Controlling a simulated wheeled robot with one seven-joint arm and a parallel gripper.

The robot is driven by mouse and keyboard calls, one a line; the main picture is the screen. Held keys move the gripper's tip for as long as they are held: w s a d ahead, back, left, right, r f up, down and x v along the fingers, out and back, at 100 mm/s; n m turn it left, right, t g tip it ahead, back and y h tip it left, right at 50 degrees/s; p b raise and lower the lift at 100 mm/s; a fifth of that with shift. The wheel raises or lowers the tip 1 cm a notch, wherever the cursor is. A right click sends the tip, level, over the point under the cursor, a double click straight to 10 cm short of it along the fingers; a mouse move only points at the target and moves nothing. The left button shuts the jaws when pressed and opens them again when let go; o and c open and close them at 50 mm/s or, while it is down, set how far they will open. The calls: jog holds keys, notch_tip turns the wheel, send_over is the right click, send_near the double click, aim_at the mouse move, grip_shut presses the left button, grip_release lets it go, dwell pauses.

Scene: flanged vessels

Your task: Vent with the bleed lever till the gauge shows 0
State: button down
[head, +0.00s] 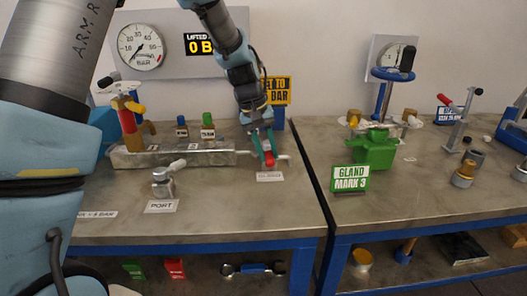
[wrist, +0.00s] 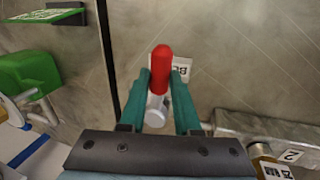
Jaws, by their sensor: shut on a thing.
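The bleed lever has a red grip (wrist: 161,68) on a silver stem. My gripper (wrist: 163,90) is shut on it, one teal finger on each side. In the head view my gripper (head: 265,150) reaches down to the red grip (head: 270,159) at the right end of a long metal block (head: 180,156). The round gauge (head: 141,46) hangs on the wall panel at upper left, its needle toward the lower left near the low end of the scale.
A small valve marked PORT (head: 163,183) stands in front of the block. Green- and blue-capped bottles (head: 208,127) stand behind it.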

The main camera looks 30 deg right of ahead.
jog(key=shift+d+r+n, duration=0.1)
jog(key=shift+d+n, duration=0.15)
jog(key=shift+n, duration=0.05)
dwell(0.4)
jog(key=c, duration=0.6)
grip_release()
jog(key=shift+s, duration=0.1)
jog(key=b+v, duration=0.2)
jog(key=v, duration=0.8)
jog(key=shift+a+r, duration=0.2)
jog(key=shift+r, duration=0.1)
jog(key=w+a+f+n+t, duration=0.1)
jog(key=w+a+f, duration=0.1)
jog(key=a, duration=0.7)
jog(key=w+a+f+n+t, duration=0.1)
jog(key=w+a+f, duration=0.15)
jog(key=a, duration=0.65)
jog(key=s+a+f, duration=0.1)
jog(key=s+a, duration=0.1)
jog(key=a, duration=0.4)
jog(key=s+a+f+n+y, duration=0.1)
jog(key=s+a+f, duration=0.1)
jog(key=a, duration=0.4)
jog(key=s+a+f+t+y, duration=0.1)
jog(key=s+a+f, duration=0.1)
jog(key=s+a, duration=0.2)
jog(key=shift+a+f+n, duration=0.2)
jog(key=shift+a+n, duration=0.1)
jog(key=shift+a, duration=1.3)
